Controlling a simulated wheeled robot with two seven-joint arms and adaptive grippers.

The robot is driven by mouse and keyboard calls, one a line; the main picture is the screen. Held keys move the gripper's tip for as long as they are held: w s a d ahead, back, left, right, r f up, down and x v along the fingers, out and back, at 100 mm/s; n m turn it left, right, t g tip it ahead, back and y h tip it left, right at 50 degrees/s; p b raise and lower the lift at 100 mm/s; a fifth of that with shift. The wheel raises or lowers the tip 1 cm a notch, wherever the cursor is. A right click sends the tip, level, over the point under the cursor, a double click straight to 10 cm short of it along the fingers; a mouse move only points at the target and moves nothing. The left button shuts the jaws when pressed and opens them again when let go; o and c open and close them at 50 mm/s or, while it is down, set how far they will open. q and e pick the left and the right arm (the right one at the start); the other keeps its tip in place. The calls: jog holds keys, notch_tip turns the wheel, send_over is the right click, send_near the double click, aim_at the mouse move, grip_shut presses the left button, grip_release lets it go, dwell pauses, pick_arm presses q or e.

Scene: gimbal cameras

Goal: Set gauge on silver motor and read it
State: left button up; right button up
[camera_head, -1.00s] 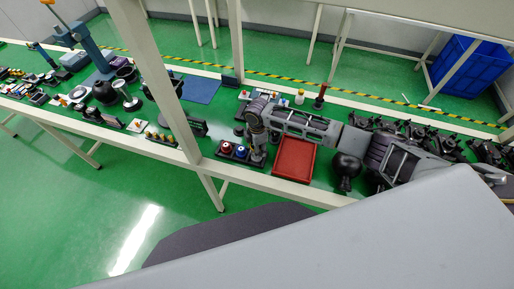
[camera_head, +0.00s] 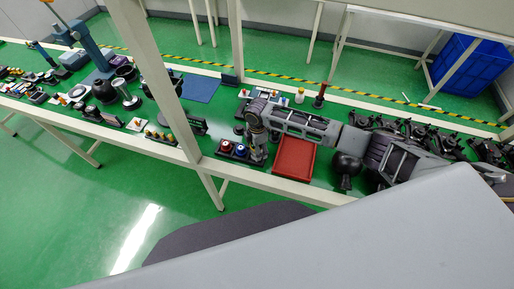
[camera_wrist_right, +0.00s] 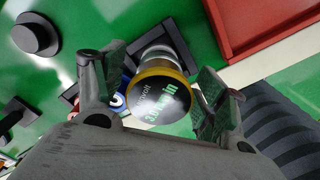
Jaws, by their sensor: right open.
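A round gauge (camera_wrist_right: 163,98) with a yellow rim and a dark face with green digits shows in the right wrist view. The digits are tilted and partly unreadable. A silver cylindrical body (camera_wrist_right: 158,55) shows behind its rim; I cannot tell whether this is the silver motor or part of the gauge. My right gripper (camera_wrist_right: 150,98) is open, with one finger on each side of the gauge; contact is unclear. In the head view my right gripper (camera_head: 257,152) points down beside a dark stand with a red round part (camera_head: 225,146) and a blue one (camera_head: 241,151). My left gripper is out of view.
A red tray (camera_head: 294,157) lies right of the gripper on the green bench. A black round knob-like part (camera_wrist_right: 35,35) shows in the wrist view. A blue mat (camera_head: 201,89) is further left, with several tools beyond it. A white post (camera_head: 160,75) crosses the head view.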

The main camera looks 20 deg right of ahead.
jog(key=shift+r, duration=6)
jog(key=shift+s, duration=0.1)
